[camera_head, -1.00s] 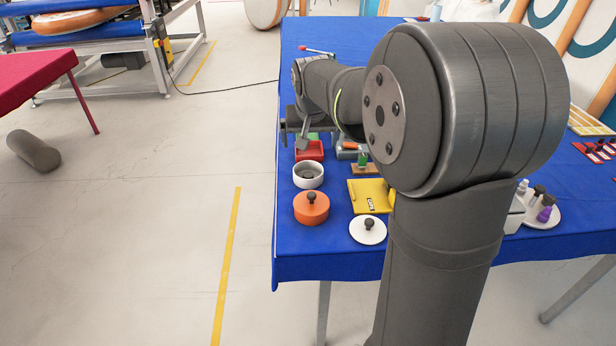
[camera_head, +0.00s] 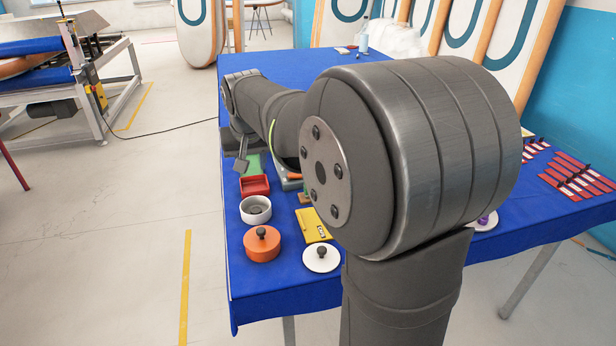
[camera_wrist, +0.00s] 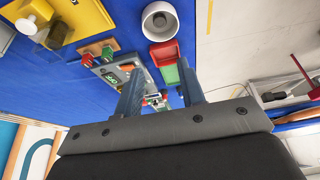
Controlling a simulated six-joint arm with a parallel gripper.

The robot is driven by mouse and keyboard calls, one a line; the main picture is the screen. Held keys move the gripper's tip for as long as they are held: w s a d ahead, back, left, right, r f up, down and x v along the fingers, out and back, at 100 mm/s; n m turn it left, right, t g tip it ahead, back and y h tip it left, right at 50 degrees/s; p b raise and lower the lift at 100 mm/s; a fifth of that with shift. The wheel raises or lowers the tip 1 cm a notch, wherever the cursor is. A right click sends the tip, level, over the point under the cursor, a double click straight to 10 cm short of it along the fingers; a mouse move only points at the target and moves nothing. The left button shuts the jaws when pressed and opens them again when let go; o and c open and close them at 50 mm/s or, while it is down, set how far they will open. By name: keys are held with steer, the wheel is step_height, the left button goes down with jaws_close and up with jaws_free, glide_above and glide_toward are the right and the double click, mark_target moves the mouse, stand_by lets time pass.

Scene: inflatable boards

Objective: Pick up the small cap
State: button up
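I cannot tell for sure which item is the small cap. Candidates in the head view are a white disc (camera_head: 321,259) with a black knob and an orange round pot (camera_head: 262,245) with a black knob, both near the table's front edge. A white knob-like piece (camera_wrist: 27,25) lies on the yellow plate in the wrist view. My gripper (camera_wrist: 161,80) is open, its two blue-grey fingers wide apart, with nothing visibly held. It hangs over the table near the green tray (camera_wrist: 190,84). In the head view, my arm hides part of the table.
A white round bowl (camera_head: 256,210), a red tray (camera_head: 254,186) and a yellow plate (camera_head: 311,226) stand close together on the blue table (camera_head: 290,62). A grey device (camera_wrist: 117,72) lies beside the trays. Red strips (camera_head: 580,175) lie at the right.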

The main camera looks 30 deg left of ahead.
steer(key=n+g+h, duration=0.3)
steer(key=n, duration=0.8)
glide_above(256, 210)
step_height(256, 210, down, 4)
steer(key=f, duration=1.2)
steer(key=shift+a, duration=0.25)
steer(key=shift+d+f, duration=0.15)
steer(key=shift+f, duration=1.25)
steer(key=shift+d+f, duration=0.1)
steer(key=shift+f, duration=1.25)
steer(key=c, duration=0.6)
